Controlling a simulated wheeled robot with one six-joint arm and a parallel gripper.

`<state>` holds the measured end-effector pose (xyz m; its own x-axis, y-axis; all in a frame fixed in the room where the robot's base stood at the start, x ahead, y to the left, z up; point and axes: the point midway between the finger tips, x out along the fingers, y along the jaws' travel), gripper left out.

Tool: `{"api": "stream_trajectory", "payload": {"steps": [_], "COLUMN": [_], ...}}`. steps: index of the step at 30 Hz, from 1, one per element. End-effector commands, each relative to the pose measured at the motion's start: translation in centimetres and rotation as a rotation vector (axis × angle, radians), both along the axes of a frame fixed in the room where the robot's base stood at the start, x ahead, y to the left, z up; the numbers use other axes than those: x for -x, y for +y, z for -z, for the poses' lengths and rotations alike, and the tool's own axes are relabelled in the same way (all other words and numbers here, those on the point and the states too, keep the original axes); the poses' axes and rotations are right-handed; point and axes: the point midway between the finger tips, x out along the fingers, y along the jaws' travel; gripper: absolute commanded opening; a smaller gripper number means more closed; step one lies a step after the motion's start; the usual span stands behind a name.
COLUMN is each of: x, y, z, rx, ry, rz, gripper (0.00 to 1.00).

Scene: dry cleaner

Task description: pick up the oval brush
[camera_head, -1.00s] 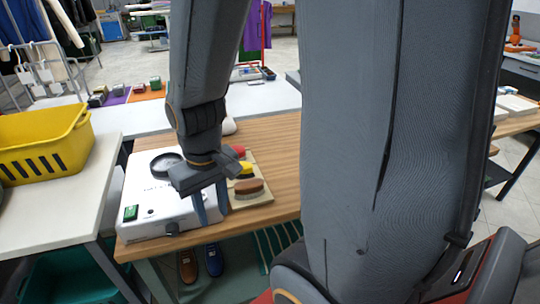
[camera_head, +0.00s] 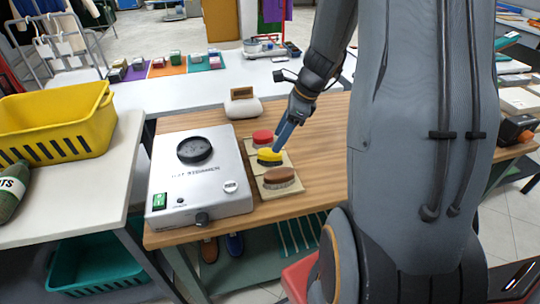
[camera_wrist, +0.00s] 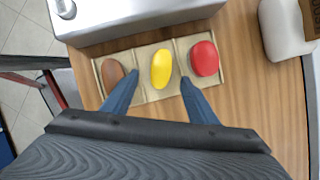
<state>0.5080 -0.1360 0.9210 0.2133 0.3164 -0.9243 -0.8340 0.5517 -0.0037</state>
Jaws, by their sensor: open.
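Three brushes lie in a row on a pale wooden tray (camera_head: 290,189) on the wooden table. The red brush (camera_head: 262,137) is at the far end, the yellow brush (camera_head: 268,157) in the middle and the brown brush (camera_head: 279,175) at the near end. All have rounded tops; the yellow one (camera_wrist: 161,68) looks a slender oval in the wrist view, the red one (camera_wrist: 204,58) broader. The brown one (camera_wrist: 112,74) is at left there, partly behind a finger. My gripper (camera_wrist: 158,77) is open and empty, its fingertips on either side of the yellow brush. I cannot tell whether they touch the tray.
A white box-shaped machine (camera_head: 222,192) with a round black dish stands close left of the tray. A pale rounded object with a wooden block (camera_head: 243,104) is behind. A yellow basket (camera_head: 55,130) stands on the left table. Bare tabletop (camera_head: 322,150) lies to the right.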

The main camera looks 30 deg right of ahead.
Motion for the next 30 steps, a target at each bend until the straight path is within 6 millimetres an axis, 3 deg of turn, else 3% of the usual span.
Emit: {"api": "stream_trajectory", "payload": {"steps": [18,29,30], "x": [-2.0,-2.2,-2.2], "y": [2.7,2.9,2.9], "z": [6.0,6.7,6.7], "rx": [-0.005,-0.003,-0.003], "ry": [0.005,0.002,0.002], "rz": [0.006,0.006,0.006], "gripper": [0.53,0.53,0.46]}}
